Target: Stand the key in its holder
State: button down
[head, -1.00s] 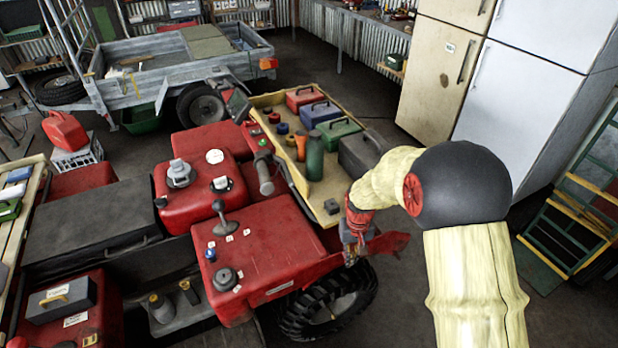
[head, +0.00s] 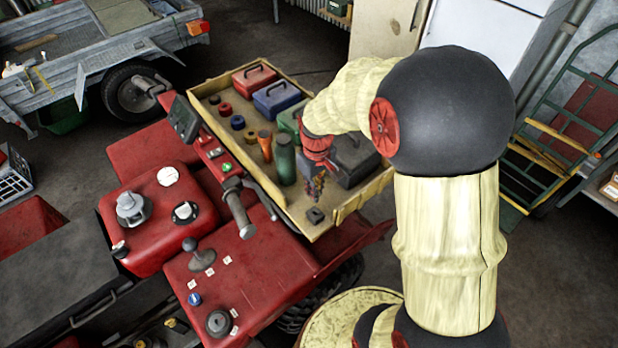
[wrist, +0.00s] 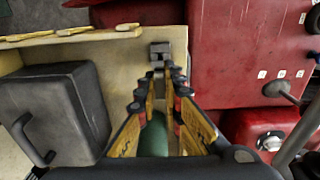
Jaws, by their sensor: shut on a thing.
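My gripper (head: 316,190) points down over the near end of the yellowish tray on the red quad. A small dark grey block (head: 315,215), which looks like the holder, stands on the tray floor just below the fingertips. In the wrist view the block (wrist: 160,48) lies just beyond the fingertips (wrist: 167,76). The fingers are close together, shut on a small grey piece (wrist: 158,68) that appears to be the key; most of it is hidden. I cannot tell whether it touches the block.
The tray (head: 352,203) has raised rims. A green bottle (head: 285,160), a dark grey case (head: 357,160), a red box (head: 254,79) and a blue box (head: 276,98) stand in it. The quad's red body (head: 235,262) with levers is at the left.

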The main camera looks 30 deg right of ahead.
jog(key=shift+s+f+b, duration=0.15)
jog(key=shift+f+b, duration=0.15)
jog(key=shift+f, duration=0.05)
jog(key=b, duration=0.4)
send_over(315, 208)
jog(key=s, duration=0.2)
jog(key=shift+w+a+f, duration=0.1)
jog(key=shift+a+f, duration=0.1)
jog(key=shift+f, duration=1.05)
jog(key=shift+w+a+f, duration=0.1)
jog(key=shift+a+f, duration=0.1)
jog(key=shift+f, duration=1.05)
jog(key=shift+f+b, duration=0.7)
jog(key=shift+f, duration=1.1)
jog(key=c, duration=1.8)
grip_release()
jog(key=shift+c, duration=0.2)
jog(key=shift+r, duration=0.15)
notch_tip(315, 208, up, 12)
jog(key=shift+f, duration=0.1)
